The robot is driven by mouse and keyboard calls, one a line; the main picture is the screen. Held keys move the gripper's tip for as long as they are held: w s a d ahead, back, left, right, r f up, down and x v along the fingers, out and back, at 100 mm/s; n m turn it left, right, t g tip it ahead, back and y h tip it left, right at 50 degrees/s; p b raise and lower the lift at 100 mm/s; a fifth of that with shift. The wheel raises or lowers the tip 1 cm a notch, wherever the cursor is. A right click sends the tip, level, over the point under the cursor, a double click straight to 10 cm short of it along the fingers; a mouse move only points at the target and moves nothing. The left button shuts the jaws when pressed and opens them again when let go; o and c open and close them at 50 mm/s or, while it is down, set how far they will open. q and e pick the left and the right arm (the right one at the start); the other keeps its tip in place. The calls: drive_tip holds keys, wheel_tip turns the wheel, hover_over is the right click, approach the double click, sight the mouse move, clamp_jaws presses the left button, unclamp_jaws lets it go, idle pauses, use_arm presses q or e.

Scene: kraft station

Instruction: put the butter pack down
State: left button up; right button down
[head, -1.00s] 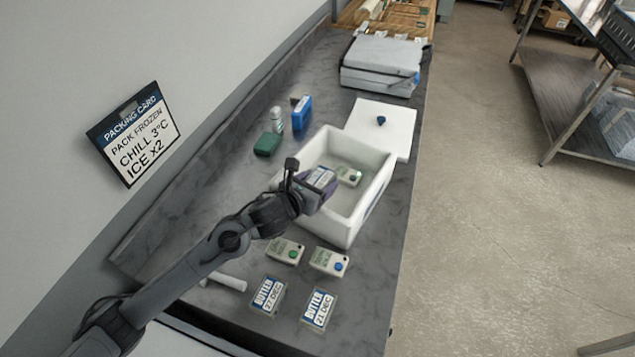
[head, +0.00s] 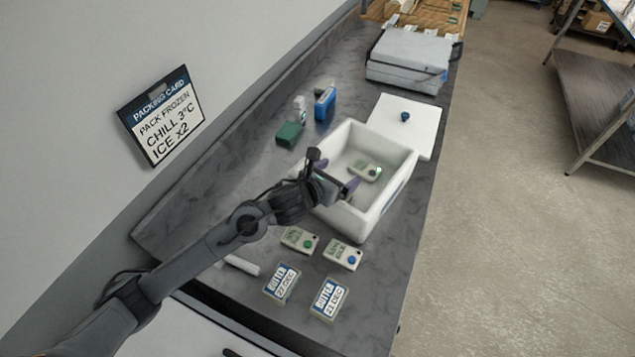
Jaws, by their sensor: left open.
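My left gripper (head: 337,184) is over the near left part of the white open box (head: 398,196). Its purple-tipped fingers are apart, and I see no pack between them. The pack that showed at the fingers earlier is not in clear sight; the gripper and the box wall hide part of the box floor. Two butter packs with blue and white labels lie flat on the dark counter near the front, one on the left (head: 282,283) and one on the right (head: 329,298). My right gripper is not in view.
A pale device with a green button (head: 366,171) lies inside the box. Two similar devices (head: 299,240) (head: 343,254) lie before it.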

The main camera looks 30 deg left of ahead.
use_arm(q)
drive_tip(key=v, duration=1.2)
drive_tip(key=shift+r, duration=0.2)
